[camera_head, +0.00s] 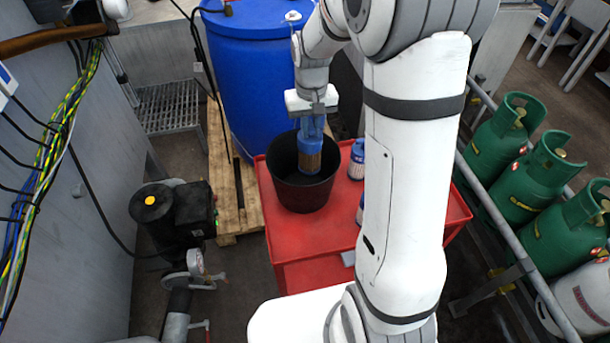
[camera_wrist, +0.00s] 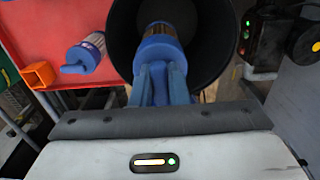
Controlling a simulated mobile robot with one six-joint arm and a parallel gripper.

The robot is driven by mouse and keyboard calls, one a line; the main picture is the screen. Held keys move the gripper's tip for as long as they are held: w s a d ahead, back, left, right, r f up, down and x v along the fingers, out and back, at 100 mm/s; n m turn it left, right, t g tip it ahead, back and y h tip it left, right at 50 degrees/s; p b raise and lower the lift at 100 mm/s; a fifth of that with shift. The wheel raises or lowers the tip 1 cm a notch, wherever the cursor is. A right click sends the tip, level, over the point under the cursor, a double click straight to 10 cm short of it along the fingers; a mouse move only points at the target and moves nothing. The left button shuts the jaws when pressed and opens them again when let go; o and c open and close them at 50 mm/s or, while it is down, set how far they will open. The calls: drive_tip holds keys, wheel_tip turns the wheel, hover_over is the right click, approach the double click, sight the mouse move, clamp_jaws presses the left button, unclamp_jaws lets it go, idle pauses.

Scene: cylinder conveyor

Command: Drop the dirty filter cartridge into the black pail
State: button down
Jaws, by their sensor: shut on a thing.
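The black pail (camera_head: 302,193) stands on the red cart top; its open mouth also shows in the wrist view (camera_wrist: 210,45). My gripper (camera_head: 312,122) points down over the pail and is shut on a blue-capped filter cartridge with a brownish, dirty body (camera_head: 310,158). In the wrist view my gripper's fingers (camera_wrist: 160,85) clasp the blue top of this cartridge (camera_wrist: 158,42). The cartridge hangs within the pail's mouth in the picture; its lower end overlaps the dark interior. I cannot tell how deep it reaches.
Another blue-capped, cleaner cartridge (camera_head: 357,160) stands right of the pail, with another partly hidden behind my arm. An orange bracket-like piece (camera_wrist: 39,75) lies on the red cart (camera_head: 330,238). A blue drum (camera_head: 255,85) stands behind; green gas cylinders (camera_head: 515,185) stand at right.

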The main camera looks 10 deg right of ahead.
drive_tip(key=c, duration=1.3)
unclamp_jaws()
wheel_tip(320, 180, up, 8)
drive_tip(key=shift+f+b, duration=0.1)
drive_tip(key=shift+b, duration=0.4)
drive_tip(key=s+t, duration=0.1)
drive_tip(key=s, duration=0.6)
drive_tip(key=s+r+t, duration=0.1)
drive_tip(key=s, duration=0.6)
drive_tip(key=s+r+t, duration=0.1)
drive_tip(key=s, duration=0.6)
drive_tip(key=shift+s+d+r, duration=0.1)
drive_tip(key=shift+s+r, duration=0.05)
drive_tip(key=shift+s, duration=0.1)
